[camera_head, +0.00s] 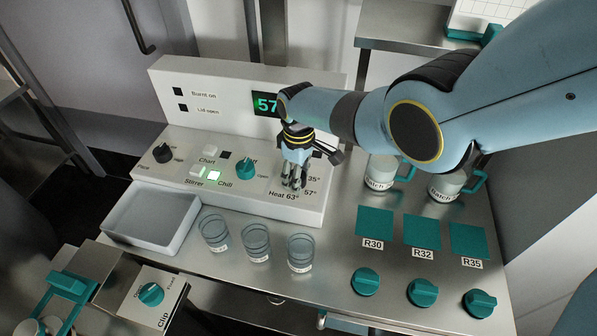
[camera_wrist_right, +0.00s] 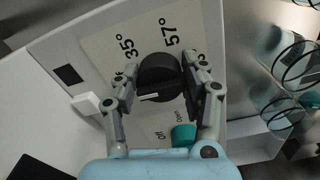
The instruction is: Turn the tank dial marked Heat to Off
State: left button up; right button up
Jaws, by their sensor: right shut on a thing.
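The Heat dial (camera_wrist_right: 160,78) is a round black knob on the white tank panel, seen in the right wrist view. A short white mark shows on its near side. The labels 35° and 57° are printed beyond it, and the other labels around it are partly hidden by the fingers. My right gripper (camera_wrist_right: 158,97) is shut on the dial, one finger on each side. In the head view my right gripper (camera_head: 294,183) comes down over the "Heat 63°" corner of the panel (camera_head: 230,199) and hides the dial. My left gripper is not in view.
A teal dial (camera_head: 245,168) and white buttons (camera_head: 199,172) sit left of the gripper. Several clear glasses stand in front, including one nearby (camera_head: 300,253). A grey tray (camera_head: 152,218) is at left. Batch jugs (camera_head: 381,169) stand right, under my right arm.

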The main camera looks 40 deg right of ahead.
dwell(0.4)
jog(key=o, duration=1.2)
jog(key=shift+r, duration=0.15)
notch_tip(320, 180, up, 12)
jog(key=shift+f, duration=0.15)
